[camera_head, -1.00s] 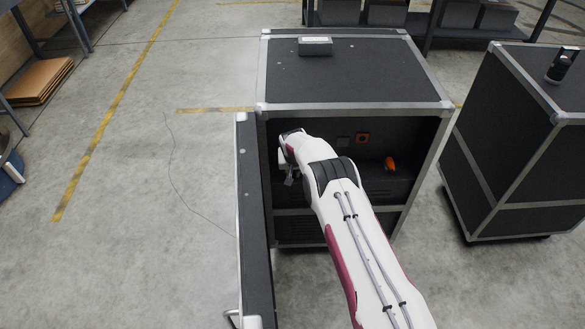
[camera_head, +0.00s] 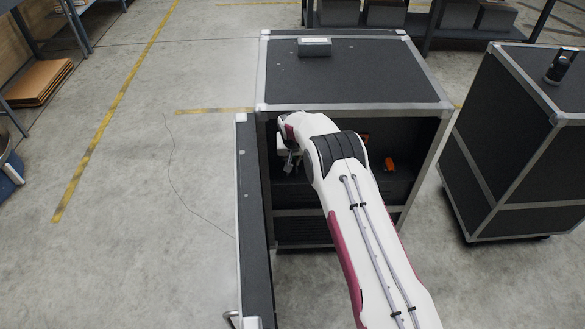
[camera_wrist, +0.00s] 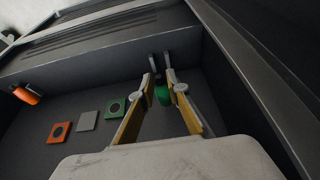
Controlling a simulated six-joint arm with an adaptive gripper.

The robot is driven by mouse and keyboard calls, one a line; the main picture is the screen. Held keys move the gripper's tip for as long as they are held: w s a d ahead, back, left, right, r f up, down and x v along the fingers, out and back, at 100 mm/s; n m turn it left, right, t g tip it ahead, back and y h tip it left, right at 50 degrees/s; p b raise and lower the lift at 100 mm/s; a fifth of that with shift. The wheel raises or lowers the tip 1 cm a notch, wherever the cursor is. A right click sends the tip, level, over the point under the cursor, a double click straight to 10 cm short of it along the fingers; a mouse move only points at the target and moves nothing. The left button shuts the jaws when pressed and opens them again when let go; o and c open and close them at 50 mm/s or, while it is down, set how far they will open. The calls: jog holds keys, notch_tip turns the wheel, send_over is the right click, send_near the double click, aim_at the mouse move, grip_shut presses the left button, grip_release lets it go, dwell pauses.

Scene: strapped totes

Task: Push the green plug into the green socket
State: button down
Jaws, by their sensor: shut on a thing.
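My gripper (camera_wrist: 161,76) is shut on the green plug (camera_wrist: 162,94), which sits between the yellow fingers in the wrist view. The green socket (camera_wrist: 116,107) is a green square with a dark round hole, left of the plug and apart from it in that view. In the head view my gripper (camera_head: 289,161) is inside the open front of the black case (camera_head: 350,75), near its left side. The green plug cannot be made out there, and the green socket is hidden.
A grey square plate (camera_wrist: 87,120) and an orange socket (camera_wrist: 59,132) lie in line with the green socket. An orange plug (camera_wrist: 26,95) is further left. The case's open door (camera_head: 255,220) stands left of my arm. A second case (camera_head: 515,140) stands at the right.

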aim_at(292, 162)
notch_tip(292, 162, up, 4)
jog(key=shift+f, duration=0.1)
jog(key=s, duration=1.9)
jog(key=shift+s, duration=0.15)
dwell(0.3)
jog(key=shift+s, duration=0.15)
jog(key=shift+d, duration=0.15)
dwell(0.7)
